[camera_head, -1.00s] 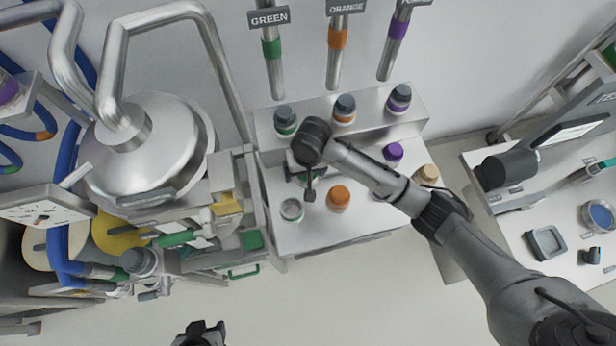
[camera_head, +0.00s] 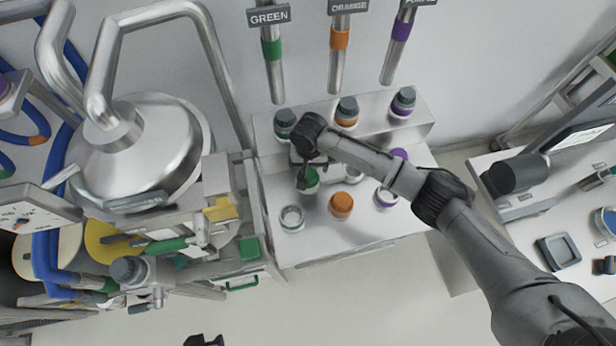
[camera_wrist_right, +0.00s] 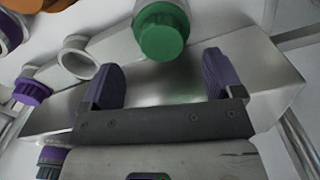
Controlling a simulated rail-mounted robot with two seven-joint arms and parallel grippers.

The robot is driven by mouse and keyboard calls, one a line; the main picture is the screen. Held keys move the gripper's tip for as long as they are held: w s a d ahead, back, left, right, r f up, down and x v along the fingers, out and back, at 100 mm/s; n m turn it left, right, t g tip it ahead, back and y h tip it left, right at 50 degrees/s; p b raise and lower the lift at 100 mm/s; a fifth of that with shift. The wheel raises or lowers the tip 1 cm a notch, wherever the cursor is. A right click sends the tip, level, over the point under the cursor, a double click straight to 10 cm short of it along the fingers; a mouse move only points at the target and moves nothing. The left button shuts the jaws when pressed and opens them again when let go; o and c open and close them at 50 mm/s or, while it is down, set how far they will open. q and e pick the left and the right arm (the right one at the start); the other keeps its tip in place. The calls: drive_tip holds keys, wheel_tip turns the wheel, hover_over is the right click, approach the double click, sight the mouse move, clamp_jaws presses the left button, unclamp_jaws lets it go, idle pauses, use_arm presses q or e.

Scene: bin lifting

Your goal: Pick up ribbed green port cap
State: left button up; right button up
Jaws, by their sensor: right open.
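My right gripper (camera_head: 304,170) is above and beside the cap. In the wrist view its two dark fingers (camera_wrist_right: 160,70) are spread and empty. The cap lies just beyond the fingertips, between their lines, with no contact visible. My left gripper (camera_head: 203,341) shows only as a dark piece at the bottom edge, mostly cut off.
An orange cap (camera_head: 341,204), an empty pale ring (camera_head: 292,218) and a purple cap (camera_head: 385,197) stand close to the green cap. Behind is a raised shelf (camera_head: 320,126) with dark-topped bottles. A steel vessel (camera_head: 150,150) with pipes stands left. The bench front (camera_head: 325,245) is clear.

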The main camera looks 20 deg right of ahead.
sight(308, 174)
drive_tip(key=shift+a+f, duration=0.1)
drive_tip(key=shift+f, duration=2.7)
drive_tip(key=shift+c, duration=0.3)
drive_tip(key=shift+w, duration=0.1)
drive_tip(key=c, duration=0.8)
